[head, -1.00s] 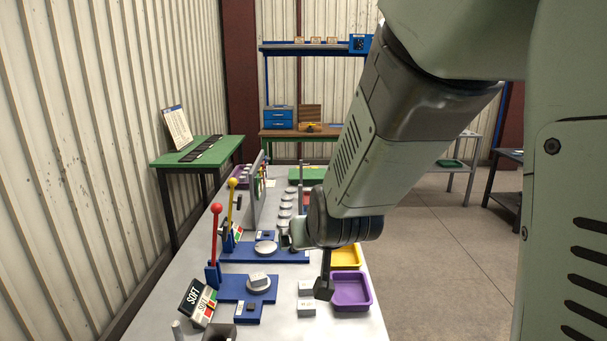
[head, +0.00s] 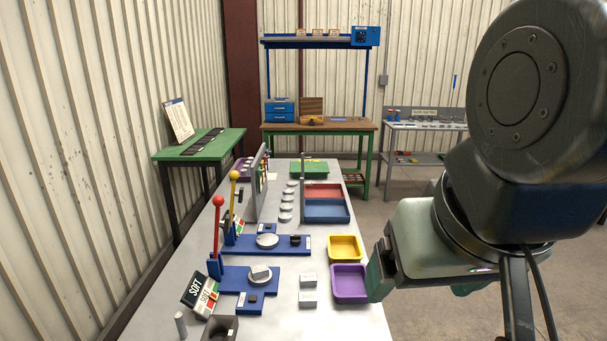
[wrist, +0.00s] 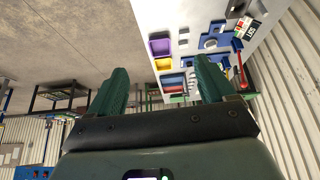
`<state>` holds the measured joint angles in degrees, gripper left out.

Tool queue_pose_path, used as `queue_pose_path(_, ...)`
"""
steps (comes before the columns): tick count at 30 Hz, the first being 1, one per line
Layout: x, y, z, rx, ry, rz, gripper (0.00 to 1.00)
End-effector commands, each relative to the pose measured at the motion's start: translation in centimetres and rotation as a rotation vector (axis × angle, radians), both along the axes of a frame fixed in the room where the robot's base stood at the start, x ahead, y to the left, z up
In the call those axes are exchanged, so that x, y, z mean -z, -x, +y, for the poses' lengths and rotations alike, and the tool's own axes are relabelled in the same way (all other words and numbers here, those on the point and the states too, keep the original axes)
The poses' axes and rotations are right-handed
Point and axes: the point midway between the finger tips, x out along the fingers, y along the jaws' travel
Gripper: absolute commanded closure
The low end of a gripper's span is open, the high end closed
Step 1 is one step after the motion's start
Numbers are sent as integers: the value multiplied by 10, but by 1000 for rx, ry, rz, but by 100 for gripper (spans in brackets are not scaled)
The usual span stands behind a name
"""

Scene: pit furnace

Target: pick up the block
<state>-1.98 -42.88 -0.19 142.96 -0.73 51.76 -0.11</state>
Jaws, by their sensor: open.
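Two small light grey blocks lie on the grey table beside the purple tray, a farther block (head: 308,280) and a nearer block (head: 308,299). A third pale block (head: 261,271) sits on a round disc on the blue base with the red lever. I cannot tell which one the task names. My gripper (wrist: 162,66) is open and empty in the wrist view, its two green fingers wide apart. In the head view it hangs off the table's right side, with one finger close to the purple tray; the other finger is mostly hidden.
The purple tray (head: 348,283) and yellow tray (head: 345,248) line the table's (head: 283,324) right edge. A red lever (head: 217,230) and a yellow lever (head: 233,200) stand upright on the left. A dark open box (head: 220,329) is at the front.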

Motion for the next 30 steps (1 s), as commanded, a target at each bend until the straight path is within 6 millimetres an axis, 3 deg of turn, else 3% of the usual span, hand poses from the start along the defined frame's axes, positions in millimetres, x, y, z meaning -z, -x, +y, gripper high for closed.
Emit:
queue_pose_path(7,0,-2,0,-2,0,-2,17)
queue_pose_path(11,1,-25,4,-17,2,-20,17)
queue_pose_path(14,5,-64,11,-42,5,-57,17)
queue_pose_path(20,29,-163,39,-112,4,-170,17)
queue_pose_path(24,60,-225,65,-162,-7,-253,17)
queue_pose_path(30,123,-295,106,-228,-34,-367,17)
